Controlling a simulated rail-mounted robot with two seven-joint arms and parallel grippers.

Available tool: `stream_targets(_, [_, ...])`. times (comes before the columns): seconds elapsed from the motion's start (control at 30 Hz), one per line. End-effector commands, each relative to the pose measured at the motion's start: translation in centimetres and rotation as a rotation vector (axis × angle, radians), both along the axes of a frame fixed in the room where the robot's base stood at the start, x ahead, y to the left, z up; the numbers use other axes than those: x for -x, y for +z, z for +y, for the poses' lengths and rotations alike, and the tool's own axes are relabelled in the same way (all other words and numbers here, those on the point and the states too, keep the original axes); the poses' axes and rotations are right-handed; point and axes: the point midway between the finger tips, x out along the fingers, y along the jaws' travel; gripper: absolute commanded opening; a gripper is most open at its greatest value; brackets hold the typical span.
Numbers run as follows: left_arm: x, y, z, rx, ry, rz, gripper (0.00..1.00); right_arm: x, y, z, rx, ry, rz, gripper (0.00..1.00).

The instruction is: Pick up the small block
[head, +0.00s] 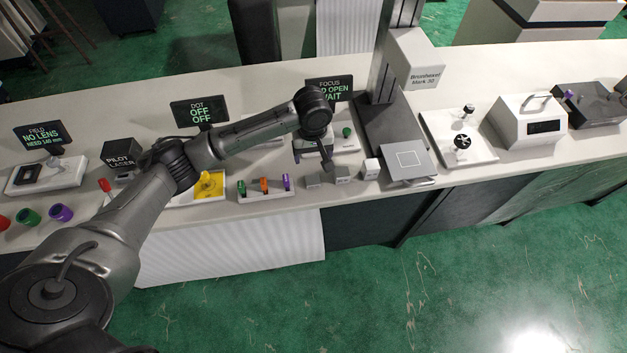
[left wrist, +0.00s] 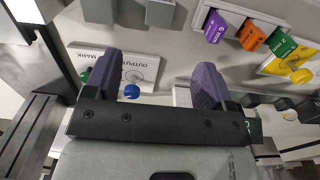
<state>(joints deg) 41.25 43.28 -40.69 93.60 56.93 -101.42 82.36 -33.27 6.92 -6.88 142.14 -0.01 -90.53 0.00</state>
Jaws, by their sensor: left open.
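Three small blocks stand in a row near the counter's front edge in the head view: a grey one (head: 313,181), a second grey one (head: 343,174) and a whiter one (head: 371,168). Which one the task means, I cannot tell. My left gripper (head: 313,164) is open and empty, just behind and above the left grey block. In the left wrist view my left gripper (left wrist: 155,78) shows two spread fingers with nothing between them. Two grey blocks (left wrist: 98,10) (left wrist: 160,12) show at the top edge, beyond the fingertips. My right gripper is not in view.
A white rack (head: 266,193) with green, orange and purple pieces stands left of the blocks. Signs stand behind.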

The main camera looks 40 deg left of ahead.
Motion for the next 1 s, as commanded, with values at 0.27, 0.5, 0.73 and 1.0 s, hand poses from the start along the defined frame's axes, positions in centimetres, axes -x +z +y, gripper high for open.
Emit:
stream_targets(0.27, [0.0,-5.0,0.0,-0.001,0.007,0.002,0.77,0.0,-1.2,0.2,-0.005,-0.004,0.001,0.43])
stream_targets(0.5, [0.0,-7.6,0.0,-0.001,0.005,0.002,0.77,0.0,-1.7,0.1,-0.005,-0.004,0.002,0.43])
stream_targets(0.73, [0.0,-8.2,0.0,-0.002,0.004,-0.001,0.77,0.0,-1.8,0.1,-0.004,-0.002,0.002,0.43])
stream_targets(1.0, [-0.2,-11.0,0.2,-0.002,0.005,0.001,0.77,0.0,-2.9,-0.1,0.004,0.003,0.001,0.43])
